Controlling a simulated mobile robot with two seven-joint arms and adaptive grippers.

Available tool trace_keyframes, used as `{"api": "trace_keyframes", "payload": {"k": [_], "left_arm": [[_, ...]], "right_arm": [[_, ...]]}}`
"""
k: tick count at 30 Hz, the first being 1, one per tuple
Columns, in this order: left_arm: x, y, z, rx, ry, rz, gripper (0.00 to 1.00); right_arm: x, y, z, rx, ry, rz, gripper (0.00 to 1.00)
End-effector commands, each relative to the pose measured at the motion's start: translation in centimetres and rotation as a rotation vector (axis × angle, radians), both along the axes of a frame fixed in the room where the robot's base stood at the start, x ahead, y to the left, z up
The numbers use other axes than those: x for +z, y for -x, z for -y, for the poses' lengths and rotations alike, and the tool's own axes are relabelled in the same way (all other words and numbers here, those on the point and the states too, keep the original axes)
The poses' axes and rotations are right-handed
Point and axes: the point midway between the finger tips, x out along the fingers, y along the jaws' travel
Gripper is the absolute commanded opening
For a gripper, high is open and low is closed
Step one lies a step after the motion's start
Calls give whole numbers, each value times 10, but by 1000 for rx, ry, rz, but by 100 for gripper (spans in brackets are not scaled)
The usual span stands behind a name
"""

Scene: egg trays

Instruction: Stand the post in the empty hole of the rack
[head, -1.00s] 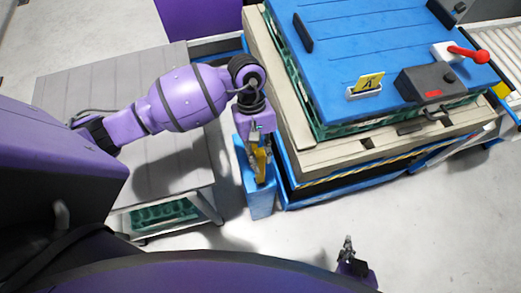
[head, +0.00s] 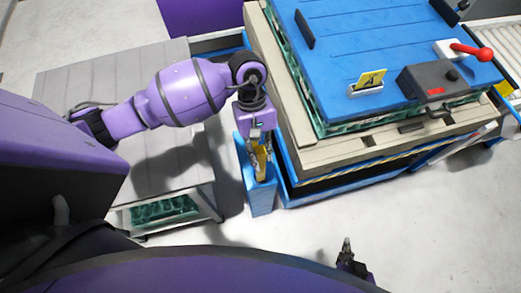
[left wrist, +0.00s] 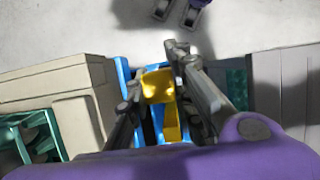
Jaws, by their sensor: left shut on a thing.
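The yellow post (head: 262,168) is between the fingers of my left gripper (head: 259,150), which is shut on it. The gripper points down over the narrow blue rack (head: 261,200). In the left wrist view the post (left wrist: 157,86) shows between the two grey fingers (left wrist: 152,76), with another yellow part (left wrist: 171,122) beside it over the blue rack (left wrist: 124,72). I cannot tell whether that part belongs to the same post. The post's lower end and the rack's holes are hidden. My right gripper (head: 346,245) is empty, low over the floor; its fingers (left wrist: 178,12) look apart.
A machine with a blue lid (head: 350,50), red-handled lever (head: 470,53) and beige frame (head: 345,150) stands close to the rack's right. A grey table (head: 60,90) is at left, with a green egg tray (head: 165,208) on its lower shelf. The front floor is clear.

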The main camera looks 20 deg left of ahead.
Motion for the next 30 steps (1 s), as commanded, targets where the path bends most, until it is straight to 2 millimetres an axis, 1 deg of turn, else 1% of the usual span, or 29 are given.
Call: {"api": "trace_keyframes", "payload": {"k": [14,30], "left_arm": [[0,0,0,-1,0,0,0],[-15,0,0,-1,1,-2,0]], "right_arm": [[0,-1,-3,-10,-7,3,0],[-15,11,0,-3,0,-25,0]]}}
